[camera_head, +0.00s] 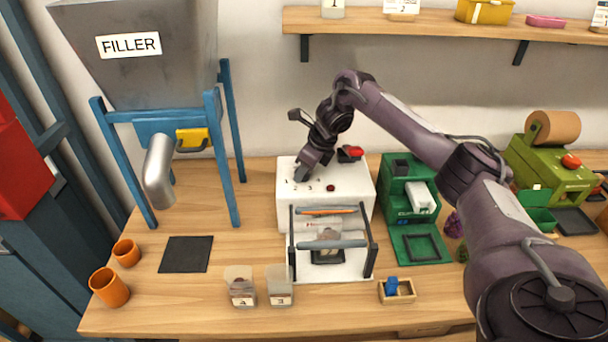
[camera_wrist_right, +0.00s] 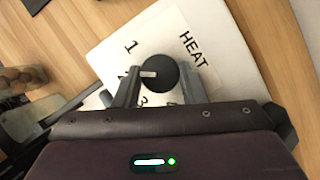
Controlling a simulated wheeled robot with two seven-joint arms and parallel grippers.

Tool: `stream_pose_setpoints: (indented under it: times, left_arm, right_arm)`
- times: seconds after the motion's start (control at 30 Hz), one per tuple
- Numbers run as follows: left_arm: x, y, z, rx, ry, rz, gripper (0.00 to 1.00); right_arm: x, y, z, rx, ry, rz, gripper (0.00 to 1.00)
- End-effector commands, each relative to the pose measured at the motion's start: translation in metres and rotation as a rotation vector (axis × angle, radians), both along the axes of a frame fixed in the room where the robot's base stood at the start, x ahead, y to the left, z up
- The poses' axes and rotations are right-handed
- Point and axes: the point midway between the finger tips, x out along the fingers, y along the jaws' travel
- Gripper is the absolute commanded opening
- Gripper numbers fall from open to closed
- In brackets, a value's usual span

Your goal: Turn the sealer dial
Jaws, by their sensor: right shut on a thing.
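The sealer (camera_head: 354,188) is a white box on the table with a black-framed front part. Its round black dial (camera_wrist_right: 160,72) shows in the right wrist view, with the word HEAT and printed numbers around it. The dial's white pointer is turned toward the left, near the number 2, which is partly covered. My right gripper (camera_head: 302,173) reaches down onto the sealer's top. In the wrist view its fingers (camera_wrist_right: 158,84) are on both sides of the dial, shut on it. In the head view the gripper hides the dial. My left gripper is not in view.
A bag (camera_head: 329,236) is in the sealer's front frame. Two small containers marked 4 (camera_head: 242,291) and 3 (camera_head: 279,290) stand in front. The filler (camera_head: 150,60) is at left, orange cups (camera_head: 109,287) below it. A green machine (camera_head: 408,205) stands close right.

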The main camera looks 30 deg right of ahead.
Motion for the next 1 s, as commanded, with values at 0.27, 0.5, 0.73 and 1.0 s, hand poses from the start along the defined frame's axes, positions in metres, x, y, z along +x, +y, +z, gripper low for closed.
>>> stream_pose_setpoints:
  times: [0.27, 0.5, 0.73, 1.0]
  left_arm:
    - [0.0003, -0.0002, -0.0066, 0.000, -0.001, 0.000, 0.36]
    - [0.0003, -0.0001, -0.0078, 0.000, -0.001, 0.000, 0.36]
    - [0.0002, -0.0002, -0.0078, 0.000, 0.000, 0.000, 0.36]
    - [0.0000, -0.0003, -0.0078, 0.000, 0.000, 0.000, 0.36]
  right_arm:
    - [0.0019, -0.0011, 0.0014, 0.001, -0.004, 0.136, 0.15]
    - [0.0018, -0.0019, 0.0019, -0.001, -0.004, 0.185, 0.15]
    - [0.0018, -0.0018, 0.0021, 0.000, -0.004, 0.191, 0.15]
    - [0.0018, -0.0018, 0.0020, -0.001, -0.004, 0.190, 0.48]
